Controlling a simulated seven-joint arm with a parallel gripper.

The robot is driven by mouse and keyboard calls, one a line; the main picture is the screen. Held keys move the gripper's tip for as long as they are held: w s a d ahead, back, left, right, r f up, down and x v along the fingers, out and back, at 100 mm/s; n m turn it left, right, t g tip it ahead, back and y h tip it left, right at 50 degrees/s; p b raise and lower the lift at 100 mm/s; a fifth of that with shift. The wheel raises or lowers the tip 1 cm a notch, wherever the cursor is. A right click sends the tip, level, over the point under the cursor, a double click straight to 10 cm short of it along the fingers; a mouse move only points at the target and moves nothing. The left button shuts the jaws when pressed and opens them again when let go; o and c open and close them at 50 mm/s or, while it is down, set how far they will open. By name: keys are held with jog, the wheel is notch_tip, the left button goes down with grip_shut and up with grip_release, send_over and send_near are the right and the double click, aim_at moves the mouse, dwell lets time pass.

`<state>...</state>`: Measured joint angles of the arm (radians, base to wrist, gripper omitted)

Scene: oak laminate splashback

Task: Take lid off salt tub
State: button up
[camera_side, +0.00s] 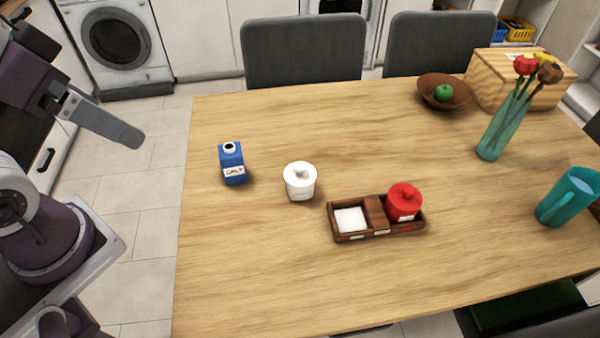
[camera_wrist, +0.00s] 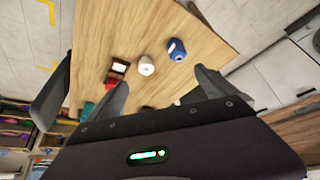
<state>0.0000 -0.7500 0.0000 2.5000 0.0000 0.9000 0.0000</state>
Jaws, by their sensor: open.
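The white salt tub (camera_side: 300,184) stands upright on the table, left of the wooden tray. Its white lid (camera_side: 300,170), with a small knob on top, sits on it. In the wrist view the white tub (camera_wrist: 146,67) appears beyond my fingers, between the tray and the blue carton. My gripper (camera_side: 127,133) is off the table's left edge, well apart from the tub. In the wrist view my gripper (camera_wrist: 163,88) has its fingers spread wide with nothing between them.
A blue carton marked salt (camera_side: 232,164) stands left of the tub. The wooden tray (camera_side: 376,212) has a white square area in its left compartment and a red lidded tub (camera_side: 403,203) in its right. A teal pitcher (camera_side: 568,198) and flower vase (camera_side: 500,128) stand far right.

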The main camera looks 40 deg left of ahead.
jog(key=w+r+m+g, duration=0.1)
jog(key=w+m, duration=0.2)
jog(key=w, duration=0.4)
jog(key=m+g, duration=0.4)
jog(key=m, duration=0.8)
send_over(300, 165)
jog(key=f, duration=2.1)
jog(key=shift+s+a+f, duration=0.15)
jog(key=shift+s+a, duration=0.05)
jog(key=shift+s, duration=0.05)
jog(key=shift+m+g, duration=0.3)
jog(key=shift+m, duration=0.3)
jog(key=f, duration=1)
jog(key=shift+w+d+f, duration=0.15)
jog(key=shift+w, duration=0.1)
jog(key=c, duration=1.4)
